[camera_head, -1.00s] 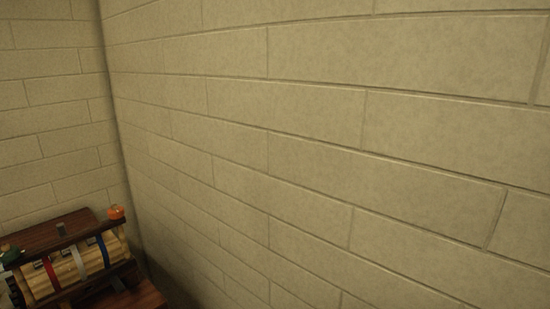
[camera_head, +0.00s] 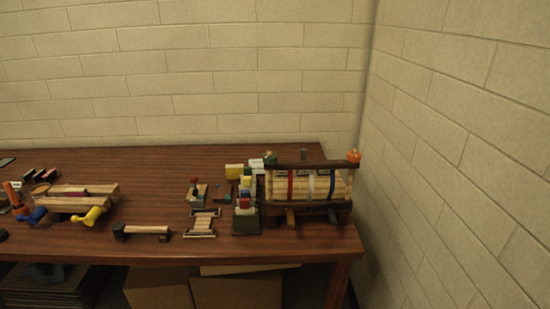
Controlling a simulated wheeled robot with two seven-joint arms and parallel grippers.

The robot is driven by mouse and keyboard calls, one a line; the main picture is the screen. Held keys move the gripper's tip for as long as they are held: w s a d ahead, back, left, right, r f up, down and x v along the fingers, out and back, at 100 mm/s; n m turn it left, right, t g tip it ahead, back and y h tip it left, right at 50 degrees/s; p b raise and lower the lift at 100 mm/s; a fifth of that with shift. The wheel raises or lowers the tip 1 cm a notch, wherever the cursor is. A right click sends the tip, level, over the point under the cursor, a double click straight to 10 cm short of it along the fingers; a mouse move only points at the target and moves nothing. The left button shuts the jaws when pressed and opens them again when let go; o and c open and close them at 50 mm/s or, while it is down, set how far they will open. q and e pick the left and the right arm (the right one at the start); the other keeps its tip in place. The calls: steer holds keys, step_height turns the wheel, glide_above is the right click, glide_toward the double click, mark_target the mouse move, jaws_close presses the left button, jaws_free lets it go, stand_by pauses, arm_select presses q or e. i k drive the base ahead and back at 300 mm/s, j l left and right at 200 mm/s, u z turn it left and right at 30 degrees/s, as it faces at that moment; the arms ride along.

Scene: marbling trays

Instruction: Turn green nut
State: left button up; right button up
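A small green piece (camera_head: 270,158), which looks like the green nut, sits at the top left end of a wooden frame (camera_head: 310,167). A matching orange piece (camera_head: 354,156) sits at the top right end. The frame has a dark top bar, light slats and red, white and blue straps, and stands at the right end of the table. The green piece is too small to make out its shape well. Neither of my grippers shows in this view.
The brown wooden table (camera_head: 160,215) runs left from the wall corner. Colored blocks (camera_head: 246,197) stand just left of the frame. A light wooden rack (camera_head: 202,223), a handled tool (camera_head: 145,231) and clamped wooden bars (camera_head: 85,197) lie farther left. Cardboard boxes (camera_head: 235,290) are below.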

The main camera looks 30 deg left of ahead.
mark_target(269, 160)
steer(key=u, duration=0.85)
